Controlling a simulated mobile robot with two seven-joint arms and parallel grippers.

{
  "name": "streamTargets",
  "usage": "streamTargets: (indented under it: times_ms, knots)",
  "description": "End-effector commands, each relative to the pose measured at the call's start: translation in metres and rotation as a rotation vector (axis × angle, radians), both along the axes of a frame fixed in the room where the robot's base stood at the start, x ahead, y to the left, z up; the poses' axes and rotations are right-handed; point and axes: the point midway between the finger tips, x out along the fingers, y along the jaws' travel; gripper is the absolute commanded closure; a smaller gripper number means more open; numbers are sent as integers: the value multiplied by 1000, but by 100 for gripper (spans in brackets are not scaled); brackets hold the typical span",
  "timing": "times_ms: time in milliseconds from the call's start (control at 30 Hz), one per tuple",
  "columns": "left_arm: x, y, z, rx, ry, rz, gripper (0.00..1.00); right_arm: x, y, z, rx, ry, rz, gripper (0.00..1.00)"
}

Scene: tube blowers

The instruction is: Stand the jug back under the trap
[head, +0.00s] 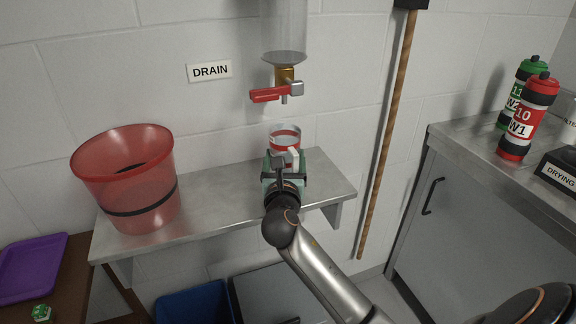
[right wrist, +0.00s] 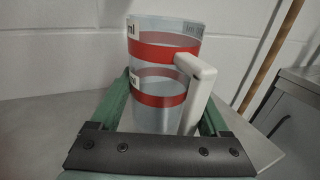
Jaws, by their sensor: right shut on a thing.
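A clear jug (head: 284,135) with a red band and a white handle stands upright, at or just above the steel shelf (head: 230,207); I cannot tell if it touches. It also shows in the right wrist view (right wrist: 158,88), between the green fingers. My right gripper (head: 284,163) is shut on the jug. The trap (head: 284,40) is a clear vertical tube on the wall above the jug, with a brass fitting (head: 285,75) and a red-handled valve (head: 277,93) at its lower end. The jug is roughly below the valve. My left gripper is not in view.
A red translucent bucket (head: 130,190) with a black band stands on the shelf's left part. A DRAIN label (head: 209,71) is on the wall. A wooden pole (head: 387,130) hangs right of the shelf. A steel counter (head: 480,150) with red and green bottles is at right.

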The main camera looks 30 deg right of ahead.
Motion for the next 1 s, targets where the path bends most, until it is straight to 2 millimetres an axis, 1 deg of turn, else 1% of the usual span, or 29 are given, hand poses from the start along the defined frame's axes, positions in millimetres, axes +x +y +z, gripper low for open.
streamTargets:
  times_ms: [33, 267, 433, 467, 633, 833, 933, 1000]
  knots:
    - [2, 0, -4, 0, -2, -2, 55, -1, 2, -5, 0, -1, 0, 100]
    - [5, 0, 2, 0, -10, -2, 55, -2, 2, -2, -1, -1, -1, 100]
    - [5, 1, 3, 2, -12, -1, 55, -2, 2, -5, -2, 0, -1, 100]
    - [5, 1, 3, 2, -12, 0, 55, -2, 2, -5, -1, 0, -1, 19]
    - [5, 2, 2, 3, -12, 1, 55, -1, 2, -5, -1, -1, -1, 0]
    - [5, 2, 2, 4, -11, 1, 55, -1, 2, -5, -1, -1, -2, 0]
    - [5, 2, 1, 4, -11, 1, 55, -1, 2, -1, 0, -1, -1, 0]
    - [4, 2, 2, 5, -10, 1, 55, -7, 6, -2, 0, 1, 0, 0]
